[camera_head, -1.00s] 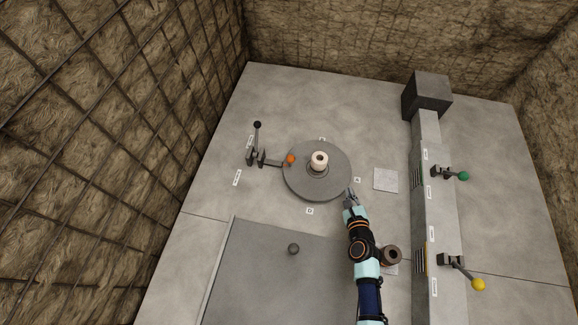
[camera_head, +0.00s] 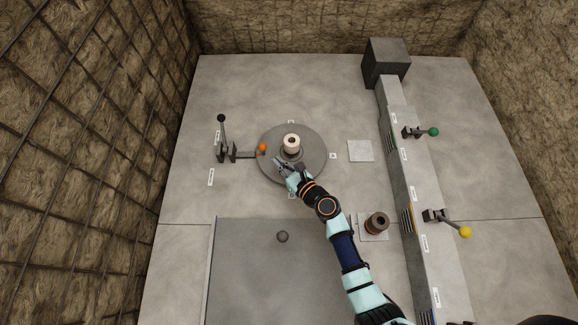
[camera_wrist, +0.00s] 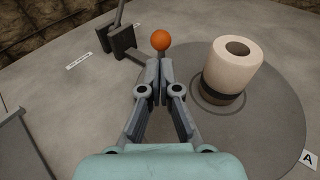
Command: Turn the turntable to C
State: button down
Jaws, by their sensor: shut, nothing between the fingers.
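The turntable (camera_head: 312,165) is a round grey disc on the floor, with small letter labels around its edge. The A label (camera_head: 333,156) is at its right; it also shows in the wrist view (camera_wrist: 309,159). The label at the near edge is partly covered by my arm. A pale cylinder (camera_head: 291,141) stands at the disc's middle. An orange ball knob (camera_head: 262,147) is at the disc's left edge. My gripper (camera_head: 278,162) is shut and empty over the disc's near-left part. In the wrist view the orange knob (camera_wrist: 161,40) shows just beyond the fingertips; contact cannot be told.
A black-knobbed lever (camera_head: 223,135) stands left of the disc. A rail (camera_head: 398,150) with green-knobbed (camera_head: 433,131) and yellow-knobbed (camera_head: 465,232) levers runs at right. A brown cylinder (camera_head: 376,222) stands on a pale plate. A square plate (camera_head: 360,151) is bare.

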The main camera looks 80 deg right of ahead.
aim_at(270, 162)
jog(key=b+x, duration=0.1)
jog(key=x, duration=0.3)
jog(key=shift+w+d+f, duration=0.2)
jog(key=shift+w, duration=0.05)
jog(key=shift+w+d, duration=0.3)
jog(key=shift+w, duration=0.05)
